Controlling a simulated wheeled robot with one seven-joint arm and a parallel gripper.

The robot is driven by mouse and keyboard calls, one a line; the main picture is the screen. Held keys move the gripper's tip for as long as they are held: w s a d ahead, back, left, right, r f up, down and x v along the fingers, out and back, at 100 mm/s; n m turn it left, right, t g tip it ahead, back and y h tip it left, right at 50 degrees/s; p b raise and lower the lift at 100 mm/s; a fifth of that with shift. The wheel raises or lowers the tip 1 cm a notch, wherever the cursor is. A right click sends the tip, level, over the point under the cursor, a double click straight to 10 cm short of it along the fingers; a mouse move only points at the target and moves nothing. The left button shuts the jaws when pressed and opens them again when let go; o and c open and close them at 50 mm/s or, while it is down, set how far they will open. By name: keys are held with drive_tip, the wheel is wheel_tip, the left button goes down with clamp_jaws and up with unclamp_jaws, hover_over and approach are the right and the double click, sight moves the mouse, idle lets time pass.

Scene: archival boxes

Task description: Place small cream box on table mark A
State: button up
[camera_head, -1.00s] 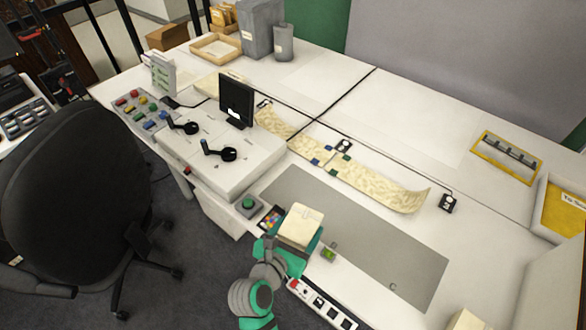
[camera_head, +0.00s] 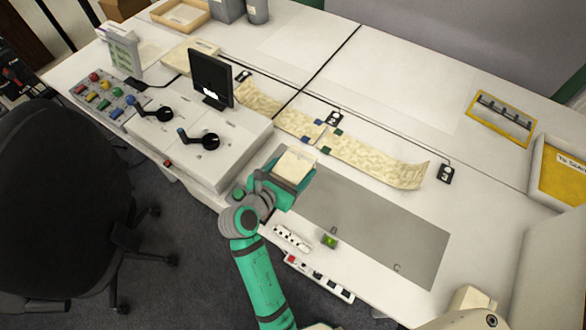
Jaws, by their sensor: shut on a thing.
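The small cream box (camera_head: 295,164) is held in my teal gripper (camera_head: 289,182), over the left end of the grey mat (camera_head: 385,222). My gripper is shut on it. The box's pale top shows; its lower part is hidden by the gripper. I cannot tell for sure whether its underside touches the mat. Letter marks B (camera_head: 333,229) and C (camera_head: 397,267) show on the mat. Mark A is not visible; the box, gripper and arm cover the mat's left end.
A control console (camera_head: 205,150) with levers and a small monitor (camera_head: 210,78) stands to the left. A long cream map strip (camera_head: 375,162) lies behind the mat. A small green-lit device (camera_head: 329,241) sits by the mat's front edge. The mat's right part is clear.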

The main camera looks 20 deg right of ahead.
drive_tip(key=w+f, duration=0.2)
drive_tip(key=w+d+f, duration=0.1)
drive_tip(key=w+f, duration=0.1)
drive_tip(key=f, duration=0.1)
drive_tip(key=shift+w+d+f, duration=0.1)
drive_tip(key=shift+f, duration=0.1)
drive_tip(key=shift+w+f, duration=0.2)
drive_tip(key=shift+f, duration=1.5)
drive_tip(key=shift+f, duration=0.15)
drive_tip(key=o, duration=1.3)
drive_tip(key=v, duration=1.2)
drive_tip(key=shift+r, duration=0.25)
